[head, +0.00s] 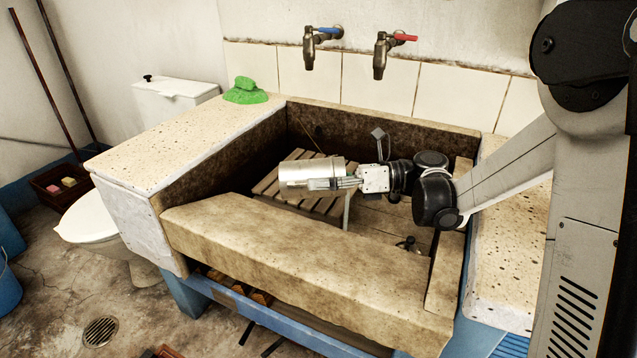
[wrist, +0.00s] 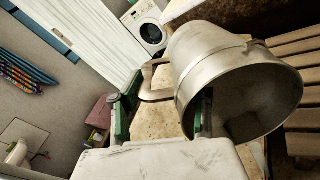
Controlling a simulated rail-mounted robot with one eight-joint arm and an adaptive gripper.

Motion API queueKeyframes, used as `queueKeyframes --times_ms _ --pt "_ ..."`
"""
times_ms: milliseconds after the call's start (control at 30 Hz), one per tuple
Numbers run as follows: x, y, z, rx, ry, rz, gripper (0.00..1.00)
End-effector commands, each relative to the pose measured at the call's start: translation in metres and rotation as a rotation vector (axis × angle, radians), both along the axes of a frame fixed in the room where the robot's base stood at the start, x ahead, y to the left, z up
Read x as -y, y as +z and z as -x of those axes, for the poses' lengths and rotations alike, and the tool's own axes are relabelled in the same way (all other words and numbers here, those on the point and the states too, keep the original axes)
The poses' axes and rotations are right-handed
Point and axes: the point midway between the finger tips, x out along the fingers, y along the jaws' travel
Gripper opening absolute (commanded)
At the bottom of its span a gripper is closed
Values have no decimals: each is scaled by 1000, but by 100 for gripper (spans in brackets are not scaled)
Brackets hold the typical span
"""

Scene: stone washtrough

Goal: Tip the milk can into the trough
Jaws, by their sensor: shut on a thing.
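The milk can (head: 300,173) is a grey metal vessel, held lying over on its side above the trough. The trough (head: 290,250) is a stone basin with a thick front rim and dark inner walls. My gripper (head: 342,183) is at the can's right end, shut on the can. In the wrist view the can (wrist: 205,55) is tilted with its wide mouth turned to the lower right, and its inside looks dark. A side handle shows near my fingers (wrist: 163,113); I cannot tell exactly which part they grip. A thin pale vertical streak below the can is unclear.
A slatted wooden rack (head: 268,186) lies in the trough. Two taps (head: 309,52) (head: 380,62) stick out from the back wall. A green lump (head: 245,92) sits on the left ledge, and a toilet (head: 92,215) stands to the left. The front rim stands between the basin and the floor.

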Motion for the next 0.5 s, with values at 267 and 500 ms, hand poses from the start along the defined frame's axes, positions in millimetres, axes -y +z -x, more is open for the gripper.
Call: queueKeyframes --times_ms 267,500 --pt "7 4 -1 -3 -1 -99 0" --pt "7 4 0 -3 -1 -98 0"
